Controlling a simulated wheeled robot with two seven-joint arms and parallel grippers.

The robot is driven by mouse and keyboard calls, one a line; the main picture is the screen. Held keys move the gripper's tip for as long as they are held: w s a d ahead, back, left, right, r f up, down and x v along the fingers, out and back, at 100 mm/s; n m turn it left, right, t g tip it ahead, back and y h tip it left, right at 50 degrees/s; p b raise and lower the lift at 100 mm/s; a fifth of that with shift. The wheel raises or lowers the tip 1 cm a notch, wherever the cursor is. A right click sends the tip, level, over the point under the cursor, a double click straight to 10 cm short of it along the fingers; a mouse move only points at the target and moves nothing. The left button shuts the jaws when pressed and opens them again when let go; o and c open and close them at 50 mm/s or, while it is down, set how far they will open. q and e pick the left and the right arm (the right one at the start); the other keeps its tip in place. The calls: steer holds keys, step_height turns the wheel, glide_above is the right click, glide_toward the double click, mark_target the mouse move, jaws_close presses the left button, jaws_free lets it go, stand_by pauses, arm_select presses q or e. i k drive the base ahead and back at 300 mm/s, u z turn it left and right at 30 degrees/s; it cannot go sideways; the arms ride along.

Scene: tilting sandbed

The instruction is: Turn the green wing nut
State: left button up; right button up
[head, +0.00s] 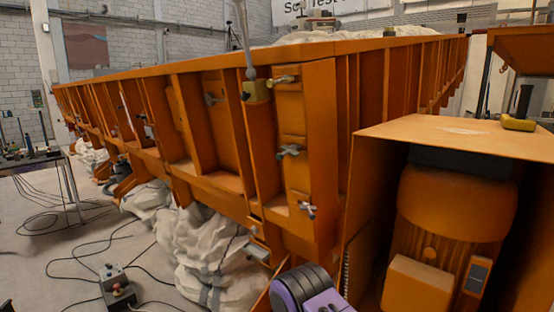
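Several small wing nuts sit on the orange wall of the sandbed (320,140). One greyish, perhaps faintly green, wing nut (289,151) is at mid height on the near panel. A paler grey wing nut (308,210) is below it. Another wing nut (283,80) is near the top, beside a yellow block (256,91) with a grey rod above it. A dark wing nut (212,99) is further left. None looks clearly green at this size. Neither gripper shows. A purple and grey rounded part at the bottom centre may be a link of mine; no fingers show on it.
An orange housing with a motor (440,210) stands close at the right, with a yellow item (518,124) on top. A control box (116,288) and cables lie on the floor at left. White sacking (205,250) bulges below the wall. A table (40,160) stands far left.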

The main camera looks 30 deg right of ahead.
mark_target(294, 152)
steer(key=z, duration=0.5)
steer(key=k, duration=1.2)
steer(key=u, duration=0.25)
steer(key=i, duration=1.2)
steer(key=z, duration=0.65)
steer(key=i, duration=0.5)
steer(key=z, duration=0.4)
